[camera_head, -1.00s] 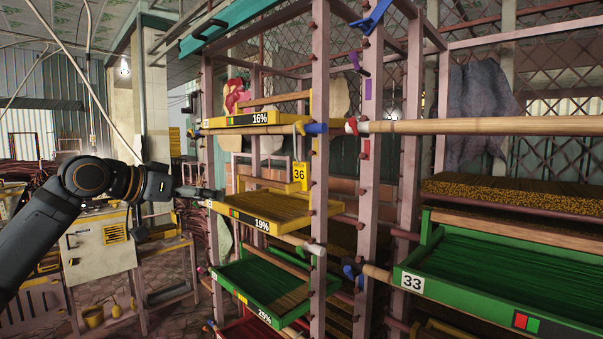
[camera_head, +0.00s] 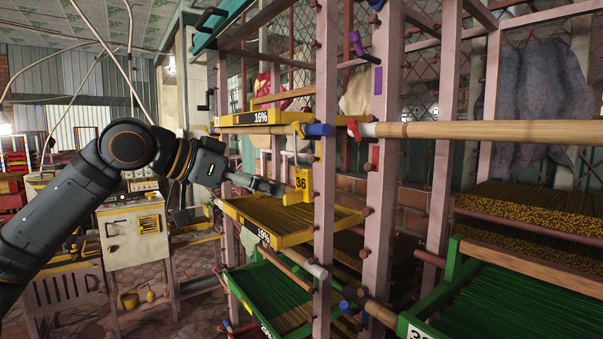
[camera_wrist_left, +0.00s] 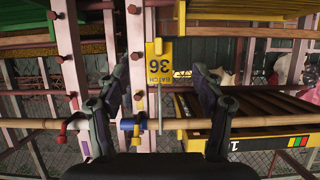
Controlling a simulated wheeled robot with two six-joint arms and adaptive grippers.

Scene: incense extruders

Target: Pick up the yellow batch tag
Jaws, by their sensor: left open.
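The yellow batch tag (camera_head: 302,181), marked 36, hangs upright by a rack post, above the 19% tray (camera_head: 252,224). It also shows upside down in the left wrist view (camera_wrist_left: 159,68), between my two fingers and beyond them. My left gripper (camera_head: 270,186) is just left of the tag in the head view, with its fingertips close to it. In the left wrist view the fingers (camera_wrist_left: 157,82) are spread wide with nothing held between them. I cannot tell whether a fingertip touches the tag. My right gripper is not in view.
A wooden rod with a blue end cap (camera_head: 319,130) crosses the post above the tag. The yellow 16% tray (camera_head: 245,119) is above and the green tray (camera_head: 262,292) below. Pink rack posts (camera_head: 325,200) stand close to my left gripper. A cabinet (camera_head: 133,235) stands behind my arm.

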